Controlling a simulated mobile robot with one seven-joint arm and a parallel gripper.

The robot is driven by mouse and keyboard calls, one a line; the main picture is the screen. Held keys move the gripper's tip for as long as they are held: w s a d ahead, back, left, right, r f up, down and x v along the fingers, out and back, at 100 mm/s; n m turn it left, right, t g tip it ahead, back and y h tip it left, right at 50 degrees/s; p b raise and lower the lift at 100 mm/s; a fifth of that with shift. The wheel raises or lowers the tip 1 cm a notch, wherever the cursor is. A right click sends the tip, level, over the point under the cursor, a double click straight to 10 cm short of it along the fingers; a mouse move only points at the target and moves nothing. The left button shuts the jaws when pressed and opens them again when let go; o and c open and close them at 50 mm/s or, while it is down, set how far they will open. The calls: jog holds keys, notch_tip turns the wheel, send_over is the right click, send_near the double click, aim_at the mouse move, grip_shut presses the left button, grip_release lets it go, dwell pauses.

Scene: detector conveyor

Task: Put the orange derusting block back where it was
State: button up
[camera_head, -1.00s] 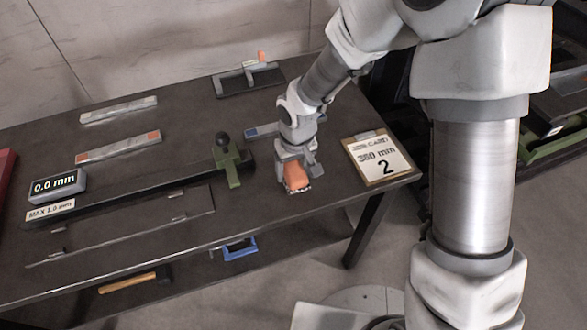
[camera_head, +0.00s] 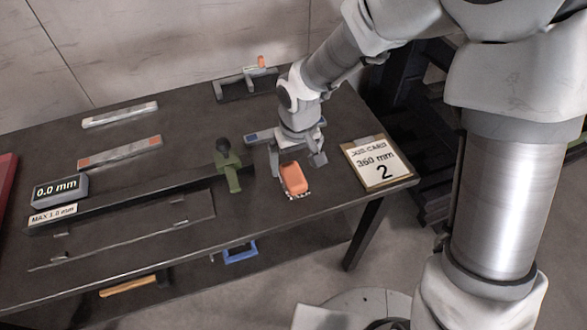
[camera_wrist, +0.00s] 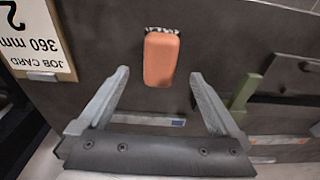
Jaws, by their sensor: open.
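The orange derusting block (camera_head: 294,178) lies on the dark bench top near its front edge, with a speckled black-and-white strip along its near end. In the wrist view the block (camera_wrist: 161,60) sits beyond and between the fingertips, apart from both. My gripper (camera_head: 297,161) is open and empty, just behind and above the block. In the wrist view both fingers of my gripper (camera_wrist: 158,75) are spread wide.
A job card on a clipboard (camera_head: 378,163) lies to the right. A bracket rack (camera_head: 247,86) is behind. Bare bench surrounds the block.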

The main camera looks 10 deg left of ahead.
aim_at(296, 179)
jog(key=s+d+r+m+t+h, duration=0.1)
jog(key=s+d+r+m+t, duration=0.2)
jog(key=d+r, duration=1.3)
jog(key=s+d+r+m+t, duration=0.1)
jog(key=s+d+r+m, duration=0.2)
jog(key=s+d+r, duration=0.4)
jog(key=s, duration=0.3)
jog(key=shift+p, duration=0.35)
jog(key=shift+s, duration=0.1)
notch_tip(296, 179, up, 2)
jog(key=shift+p, duration=1)
